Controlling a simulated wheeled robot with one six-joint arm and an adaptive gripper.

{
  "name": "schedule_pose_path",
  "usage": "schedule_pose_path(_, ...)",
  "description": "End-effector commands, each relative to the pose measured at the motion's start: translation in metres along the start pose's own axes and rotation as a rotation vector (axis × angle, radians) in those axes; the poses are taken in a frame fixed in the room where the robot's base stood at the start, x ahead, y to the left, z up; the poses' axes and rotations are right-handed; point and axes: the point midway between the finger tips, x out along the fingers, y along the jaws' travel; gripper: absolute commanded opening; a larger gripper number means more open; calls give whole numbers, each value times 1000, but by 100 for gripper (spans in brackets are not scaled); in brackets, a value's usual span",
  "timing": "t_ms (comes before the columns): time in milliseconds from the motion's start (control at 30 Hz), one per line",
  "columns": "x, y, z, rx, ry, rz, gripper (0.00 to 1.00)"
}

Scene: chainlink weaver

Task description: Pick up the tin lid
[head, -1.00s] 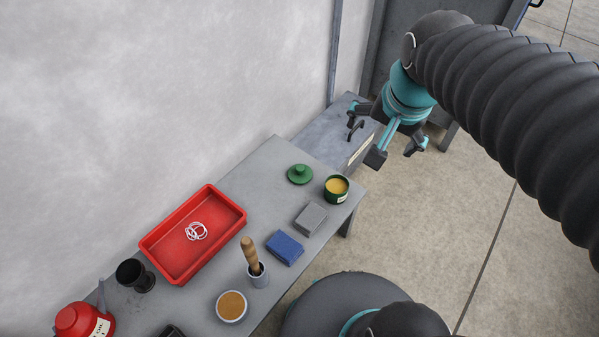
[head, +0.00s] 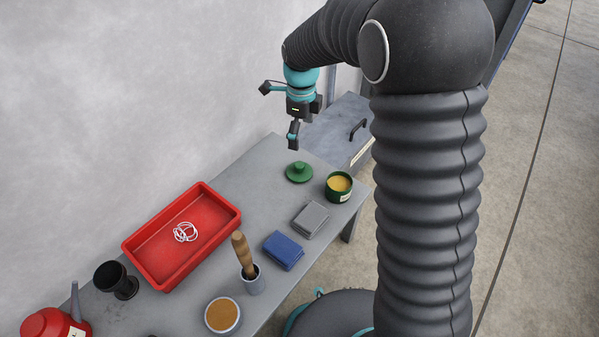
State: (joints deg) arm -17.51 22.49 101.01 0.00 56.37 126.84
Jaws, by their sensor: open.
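The tin lid (head: 299,173) is green and round with a raised knob. It lies on the grey bench near its far end. The open green tin (head: 339,188), with yellowish contents, stands just to its right, apart from it. My gripper (head: 280,115) is open and empty. In the picture it is just above the lid, with one finger hanging down close over the knob and another spread out to the left. I cannot tell the exact height of the gap.
A grey block (head: 310,219) and a blue block (head: 284,250) lie in front of the lid. A red tray (head: 133,250) holding white rings, a cup with a wooden-handled tool (head: 245,258) and a bowl (head: 223,316) stand nearer. The wall runs behind.

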Motion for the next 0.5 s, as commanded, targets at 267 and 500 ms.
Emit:
schedule_pose_path(267, 44, 0, 1, 12, 4, 5, 100)
schedule_pose_path(500, 80, 0, 1, 11, 3, 3, 100)
